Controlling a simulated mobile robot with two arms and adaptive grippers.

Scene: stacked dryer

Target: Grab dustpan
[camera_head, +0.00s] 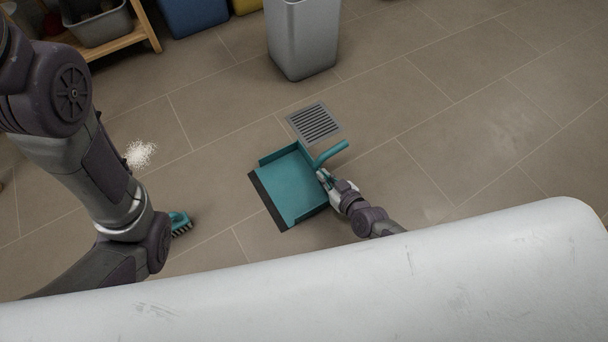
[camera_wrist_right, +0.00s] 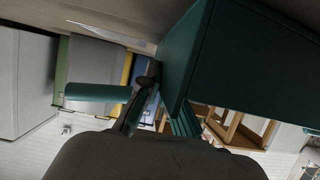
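The teal dustpan (camera_head: 292,187) is in the middle of the head view, with a dark front lip on its left and a raised handle (camera_head: 331,152) on its right. My right gripper (camera_head: 324,177) is at the base of that handle. In the right wrist view, the dustpan (camera_wrist_right: 235,60) fills the upper right, and the fingers (camera_wrist_right: 146,88) appear closed across the handle (camera_wrist_right: 95,92). Part of the grip is hidden. I cannot tell whether the dustpan touches the floor.
A teal brush (camera_head: 180,222) lies beside my left arm. White debris (camera_head: 140,153) is on the floor at left. A floor drain (camera_head: 314,123) shows just beyond the dustpan, and a grey bin (camera_head: 302,40) stands behind it. A wooden shelf (camera_head: 125,38) is at upper left. The floor at right is clear.

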